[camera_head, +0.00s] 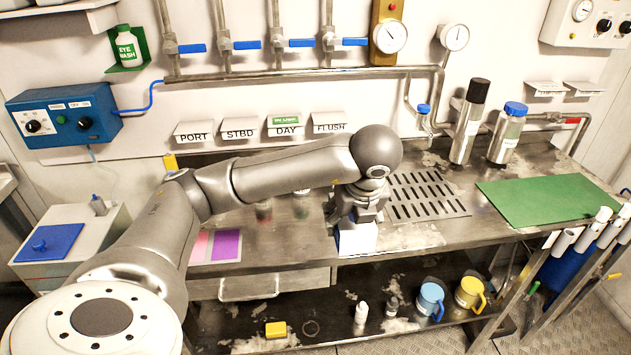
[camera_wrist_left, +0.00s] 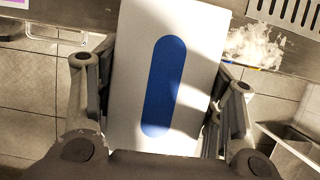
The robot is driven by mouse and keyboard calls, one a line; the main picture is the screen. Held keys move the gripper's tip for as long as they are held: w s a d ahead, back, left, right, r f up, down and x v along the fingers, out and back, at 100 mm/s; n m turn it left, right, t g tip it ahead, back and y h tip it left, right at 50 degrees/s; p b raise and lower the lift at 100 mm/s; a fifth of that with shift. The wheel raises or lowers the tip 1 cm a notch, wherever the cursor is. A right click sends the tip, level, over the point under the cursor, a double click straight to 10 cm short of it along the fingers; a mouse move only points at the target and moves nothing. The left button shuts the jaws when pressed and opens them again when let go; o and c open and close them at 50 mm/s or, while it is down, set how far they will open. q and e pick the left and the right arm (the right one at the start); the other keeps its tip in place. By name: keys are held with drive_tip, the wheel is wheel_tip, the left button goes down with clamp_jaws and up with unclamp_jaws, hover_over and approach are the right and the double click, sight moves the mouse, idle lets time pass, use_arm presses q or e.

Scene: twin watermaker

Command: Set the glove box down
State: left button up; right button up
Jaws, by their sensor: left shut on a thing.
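The glove box is a white box (camera_wrist_left: 128,60) with a long rounded blue patch on the face toward the left wrist camera. In the head view the white box (camera_head: 357,239) shows below my left gripper (camera_head: 358,212), at the front edge of the steel bench (camera_head: 420,236). The left gripper is shut on it, with one finger on each side in the left wrist view (camera_wrist_left: 160,105). From the head view I cannot tell whether the box touches the bench. My right gripper is not in view.
Right of the box are a slotted drain plate (camera_head: 428,196) and a green mat (camera_head: 540,199). Steel bottles (camera_head: 468,128) stand behind. A purple and pink card (camera_head: 226,245) lies to the left. A lower shelf holds a blue mug (camera_head: 430,300) and a yellow mug (camera_head: 469,294).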

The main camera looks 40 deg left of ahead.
use_arm(q)
drive_tip(key=w, duration=0.1)
drive_tip(key=w+a+f, duration=0.1)
drive_tip(key=w+a+f+b, duration=0.1)
drive_tip(key=w, duration=0.1)
drive_tip(key=shift+a+f, duration=0.2)
drive_tip(key=w+a+f+p, duration=0.1)
drive_tip(key=w+f, duration=0.1)
drive_tip(key=w+a+f+p, duration=0.1)
drive_tip(key=w+a+f, duration=0.1)
drive_tip(key=w, duration=0.1)
drive_tip(key=w+a+f, duration=0.1)
drive_tip(key=w+f, duration=0.1)
drive_tip(key=f, duration=0.1)
drive_tip(key=shift+w+a+p, duration=0.15)
drive_tip(key=shift+p, duration=0.25)
drive_tip(key=shift+w+a+f+p, duration=0.15)
drive_tip(key=shift+f+p, duration=0.2)
drive_tip(key=shift+f, duration=0.1)
wheel_tip(320, 180, down, 2)
drive_tip(key=shift+f+p, duration=0.1)
drive_tip(key=shift+p, duration=0.45)
drive_tip(key=shift+f, duration=0.25)
drive_tip(key=o, duration=1.1)
